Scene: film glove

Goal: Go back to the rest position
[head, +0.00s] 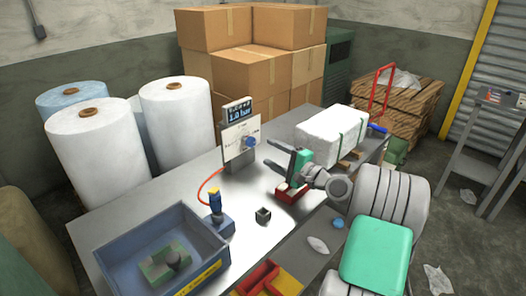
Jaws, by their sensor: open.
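My gripper (270,155) is above the right half of the grey workbench (190,185), its two dark fingers apart and pointing left. A green piece (300,164) and a red holder (290,192) show right by the fingers. I cannot tell whether the fingers touch the green piece. My grey arm comes in from the lower right and hides part of the bench's right side.
A gauge stand (242,140) rises at the back of the bench. A blue bin (212,258), a blue-and-yellow tool (216,212) and a small dark cube (263,215) stand left of my arm. A white wrapped block (332,133) lies behind my gripper. White rolls (95,150) stand beyond the bench.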

